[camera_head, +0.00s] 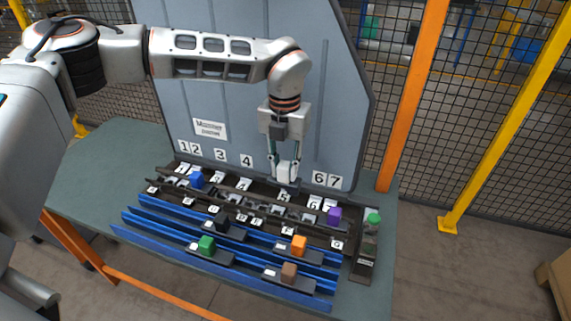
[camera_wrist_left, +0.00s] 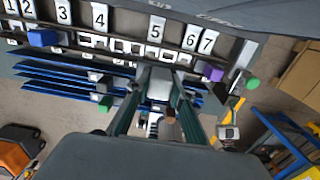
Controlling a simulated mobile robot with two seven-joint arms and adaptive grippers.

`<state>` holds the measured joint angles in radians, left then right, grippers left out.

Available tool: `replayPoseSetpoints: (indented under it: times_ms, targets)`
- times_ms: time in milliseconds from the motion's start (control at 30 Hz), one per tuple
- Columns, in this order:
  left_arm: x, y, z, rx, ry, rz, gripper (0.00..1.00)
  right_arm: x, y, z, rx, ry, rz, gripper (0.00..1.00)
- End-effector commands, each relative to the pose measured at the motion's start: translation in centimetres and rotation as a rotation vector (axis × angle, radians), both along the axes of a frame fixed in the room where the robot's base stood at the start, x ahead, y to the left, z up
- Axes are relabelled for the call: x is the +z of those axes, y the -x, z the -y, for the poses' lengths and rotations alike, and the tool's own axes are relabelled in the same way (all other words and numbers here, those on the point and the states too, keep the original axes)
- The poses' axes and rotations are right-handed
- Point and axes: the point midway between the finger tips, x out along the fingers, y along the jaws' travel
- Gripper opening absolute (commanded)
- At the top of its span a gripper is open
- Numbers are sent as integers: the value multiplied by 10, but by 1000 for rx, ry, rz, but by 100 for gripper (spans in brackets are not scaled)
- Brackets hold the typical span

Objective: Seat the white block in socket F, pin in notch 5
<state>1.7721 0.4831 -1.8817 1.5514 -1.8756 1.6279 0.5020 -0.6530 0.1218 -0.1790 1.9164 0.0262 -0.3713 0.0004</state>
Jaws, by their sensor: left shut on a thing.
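My left gripper (camera_head: 286,165) is shut on the white block (camera_head: 287,172) and holds it upright at the back rail, in front of the grey panel. In the left wrist view the white block (camera_wrist_left: 160,84) sits between the two fingers of the left gripper (camera_wrist_left: 160,78), below the number 5 plate (camera_wrist_left: 155,29). The gripper hides that plate in the head view. A small tag reading 5 (camera_head: 284,196) lies just below the block. The block's pin, its socket and any contact are too small or hidden to tell. My right gripper is not in view.
A blue block (camera_head: 196,179) and a purple block (camera_head: 334,215) sit along the dark rack. Black (camera_head: 221,220), green (camera_head: 207,243), orange (camera_head: 299,243) and brown (camera_head: 289,271) blocks stand nearer the front. The table's left part (camera_head: 110,160) is clear.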

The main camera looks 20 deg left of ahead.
Motion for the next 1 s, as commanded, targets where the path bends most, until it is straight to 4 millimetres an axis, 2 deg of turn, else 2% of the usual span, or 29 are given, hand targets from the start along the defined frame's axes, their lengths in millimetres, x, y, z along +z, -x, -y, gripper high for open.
replayPoseSetpoints:
  times_ms: [167, 633, 1000]
  targets:
    - [-10, 0, 0, 2, 0, 0, 0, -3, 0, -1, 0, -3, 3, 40]
    - [-60, 0, 0, -1, 0, -1, 0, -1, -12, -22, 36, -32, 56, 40]
    - [-64, 0, 0, -1, 0, 0, 0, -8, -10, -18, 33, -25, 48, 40]
